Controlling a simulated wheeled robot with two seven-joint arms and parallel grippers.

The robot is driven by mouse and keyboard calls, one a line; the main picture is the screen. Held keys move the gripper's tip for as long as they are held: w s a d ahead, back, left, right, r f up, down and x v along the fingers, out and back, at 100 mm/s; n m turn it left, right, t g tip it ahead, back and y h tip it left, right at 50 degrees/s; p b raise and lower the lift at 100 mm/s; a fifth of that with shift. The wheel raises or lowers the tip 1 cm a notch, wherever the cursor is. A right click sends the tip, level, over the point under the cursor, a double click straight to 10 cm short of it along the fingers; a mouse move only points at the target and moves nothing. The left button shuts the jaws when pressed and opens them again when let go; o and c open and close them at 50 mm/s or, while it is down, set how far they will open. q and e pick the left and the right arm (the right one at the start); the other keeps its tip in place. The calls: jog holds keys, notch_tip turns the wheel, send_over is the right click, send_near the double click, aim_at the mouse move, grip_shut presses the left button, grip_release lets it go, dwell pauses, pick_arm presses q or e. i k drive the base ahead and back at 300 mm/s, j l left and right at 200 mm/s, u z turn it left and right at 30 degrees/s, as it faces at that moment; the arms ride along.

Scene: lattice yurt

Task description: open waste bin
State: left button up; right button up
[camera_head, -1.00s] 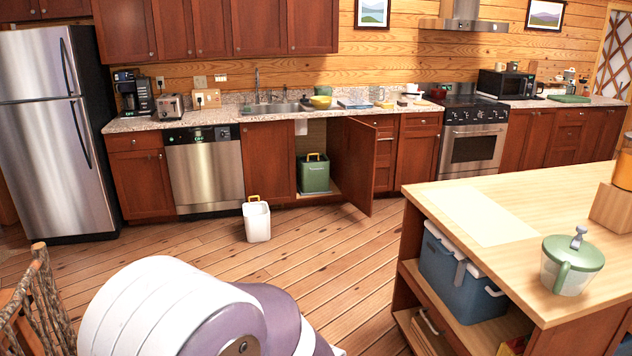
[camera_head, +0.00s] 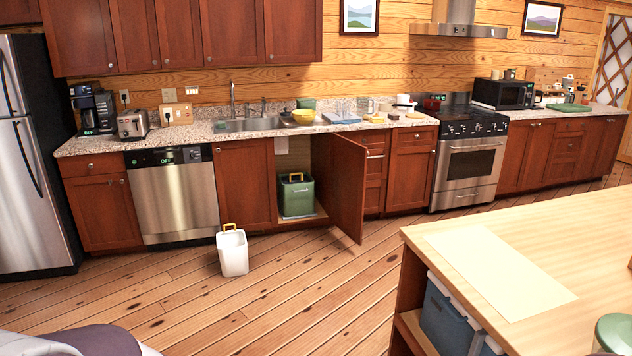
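A green bin (camera_head: 297,196) with a yellow handle stands inside the open cabinet under the sink. A white bin (camera_head: 232,252) with a yellow handle stands on the floor in front of the cabinets and looks open at the top. I cannot tell which one is the waste bin. The cabinet door (camera_head: 338,187) is swung open to the right of the green bin. Neither gripper is in view. Only a rounded white and purple part of my own body shows at the bottom left.
The wooden island (camera_head: 540,250) fills the right front, with a blue cooler (camera_head: 445,318) on its shelf. The fridge (camera_head: 35,150) stands at the left. The plank floor (camera_head: 300,300) between me and the cabinets is clear, apart from the white bin.

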aim_at(295, 200)
jog(key=i+j, duration=0.1)
jog(key=i, duration=1.3)
jog(key=i+j+u, duration=0.15)
jog(key=i, duration=1.25)
jog(key=i+l, duration=0.1)
jog(key=i, duration=1.3)
jog(key=i+u, duration=0.15)
jog(key=i, duration=1.3)
jog(key=i+l+u, duration=0.15)
jog(key=i+u, duration=0.15)
jog(key=i, duration=0.15)
jog(key=i+l+u, duration=0.65)
jog(key=i, duration=0.2)
